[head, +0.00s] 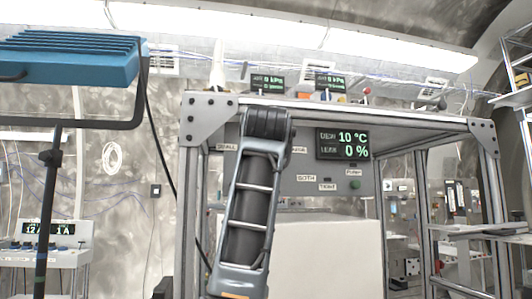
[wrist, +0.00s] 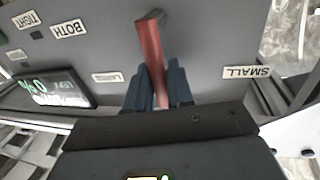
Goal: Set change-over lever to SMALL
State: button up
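The red change-over lever (wrist: 152,50) stands out from a grey panel in the wrist view. Its near part lies between the two blue fingers of my gripper (wrist: 159,80), which close against its sides with little or no gap. The SMALL label (wrist: 247,72) is to the right of the lever and the LARGE label (wrist: 107,77) to the left, both upside down. The lever sits between them, nearer LARGE. In the head view my arm hides the lever; the SMALL label (head: 227,147) shows left of the arm.
A display (head: 343,144) reads 10 °C and 0 %. A metal frame post (head: 188,200) stands left of my arm. A pale box (head: 330,255) is below the panel.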

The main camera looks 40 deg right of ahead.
grip_shut()
dwell(0.3)
jog(key=shift+w+a+f+n+t+p, duration=0.35)
jog(key=shift+a+n+p, duration=0.3)
jog(key=shift+n, duration=1.1)
jog(key=shift+w+a+f+n+t+p, duration=0.2)
jog(key=shift+w+a+n+t+p, duration=0.45)
jog(key=shift+n, duration=1.15)
jog(key=shift+w+a+f+n+t+p, duration=0.1)
jog(key=shift+a+f+n+p, duration=0.25)
jog(key=shift+n+p, duration=1)
jog(key=shift+a+n+b, duration=0.1)
jog(key=shift+n+b, duration=0.35)
jog(key=shift+n, duration=0.05)
jog(key=o, duration=0.5)
grip_release()
jog(key=b+v, duration=0.2)
jog(key=v, duration=0.5)
jog(key=shift+s+a, duration=0.25)
